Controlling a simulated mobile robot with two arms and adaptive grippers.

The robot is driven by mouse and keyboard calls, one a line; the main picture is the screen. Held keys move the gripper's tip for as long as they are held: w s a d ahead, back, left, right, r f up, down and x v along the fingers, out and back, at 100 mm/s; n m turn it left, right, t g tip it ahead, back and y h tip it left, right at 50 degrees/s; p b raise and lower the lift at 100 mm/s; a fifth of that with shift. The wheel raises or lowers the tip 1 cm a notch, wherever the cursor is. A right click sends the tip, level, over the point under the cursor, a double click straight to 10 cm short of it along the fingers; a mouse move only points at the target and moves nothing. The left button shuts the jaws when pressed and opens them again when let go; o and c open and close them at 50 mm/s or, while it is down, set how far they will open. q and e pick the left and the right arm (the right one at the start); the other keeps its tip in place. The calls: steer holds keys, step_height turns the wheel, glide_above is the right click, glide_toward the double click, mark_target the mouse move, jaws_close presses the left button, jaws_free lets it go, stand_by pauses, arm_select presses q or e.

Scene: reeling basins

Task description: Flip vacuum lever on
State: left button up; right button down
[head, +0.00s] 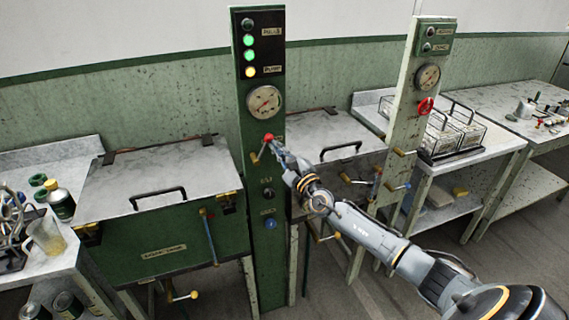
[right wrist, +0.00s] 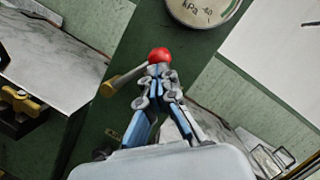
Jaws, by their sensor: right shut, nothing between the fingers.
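A small lever shows on the green control column (head: 260,210) under a round gauge (head: 264,102). Its red ball knob (head: 268,137) is also clear in the right wrist view (right wrist: 159,55). A grey bar (right wrist: 127,77) runs from beside the knob down-left to a brass-coloured end (right wrist: 107,90). My right gripper (head: 276,148) is shut and empty, with its fingertips (right wrist: 160,72) right at the red knob. I cannot tell whether they touch it. My left gripper is not in view.
Two green and one yellow lamp (head: 250,56) are lit above the gauge. A lidded basin (head: 160,180) stands left of the column and another lid (head: 325,135) right of it. A second column (head: 412,110) carries a red valve wheel (head: 425,107). Wire racks (head: 455,135) stand on a table.

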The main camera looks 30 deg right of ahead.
steer(key=shift+w+a+r+n+y+p, duration=0.1)
steer(key=shift+a+r+n+y+p, duration=0.35)
steer(key=shift+r+n+p, duration=0.4)
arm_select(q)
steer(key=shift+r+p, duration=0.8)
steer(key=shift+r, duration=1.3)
arm_select(e)
steer(key=shift+w+a+r+n, duration=0.1)
steer(key=shift+a+n, duration=0.05)
steer(key=shift+a, duration=0.3)
steer(key=shift+w+a+n, duration=0.1)
steer(key=shift+a, duration=0.35)
